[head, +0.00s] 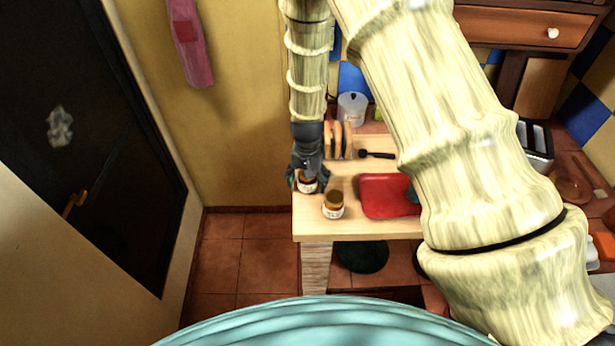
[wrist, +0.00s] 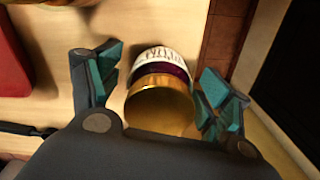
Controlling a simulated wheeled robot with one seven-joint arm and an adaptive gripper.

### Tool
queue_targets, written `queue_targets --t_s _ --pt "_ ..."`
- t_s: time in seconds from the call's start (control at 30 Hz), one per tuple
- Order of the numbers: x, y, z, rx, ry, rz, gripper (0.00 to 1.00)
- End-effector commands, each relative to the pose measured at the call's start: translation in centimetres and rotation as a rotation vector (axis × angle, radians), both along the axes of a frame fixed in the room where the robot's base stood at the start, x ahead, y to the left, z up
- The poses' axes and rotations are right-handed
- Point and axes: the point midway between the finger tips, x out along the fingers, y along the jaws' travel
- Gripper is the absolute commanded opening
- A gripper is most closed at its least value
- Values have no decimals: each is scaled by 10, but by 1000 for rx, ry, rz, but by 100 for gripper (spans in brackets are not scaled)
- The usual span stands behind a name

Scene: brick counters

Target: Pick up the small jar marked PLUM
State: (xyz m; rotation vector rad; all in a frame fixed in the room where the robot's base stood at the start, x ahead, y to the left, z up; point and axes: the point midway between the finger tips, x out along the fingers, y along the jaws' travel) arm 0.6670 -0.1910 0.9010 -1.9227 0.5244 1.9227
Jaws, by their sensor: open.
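A small jar (wrist: 160,100) with a gold lid, dark purple contents and a white label sits between the open fingers of my gripper (wrist: 160,95) in the wrist view. The label's lettering is too blurred to read surely. In the head view my gripper (head: 308,178) points down over this jar (head: 307,186) near the counter's left edge, hiding part of it. A gap shows on either side of the jar in the wrist view. A second small jar (head: 333,206) with a gold-brown lid and a pale label stands a little nearer and to the right.
A red board (head: 385,196) lies to the right on the wooden counter (head: 350,228). The counter's left edge is close to my gripper.

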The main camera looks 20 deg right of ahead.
Motion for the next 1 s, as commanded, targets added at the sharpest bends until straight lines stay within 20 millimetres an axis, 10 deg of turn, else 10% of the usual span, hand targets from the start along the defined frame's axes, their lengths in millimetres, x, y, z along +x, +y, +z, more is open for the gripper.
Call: queue_targets --t_s 0.33,0.67,1.0 --pt "0 0 -4 0 0 0 78" --pt "0 0 -4 0 0 1 18" --pt "0 0 -1 -1 -1 1 18"
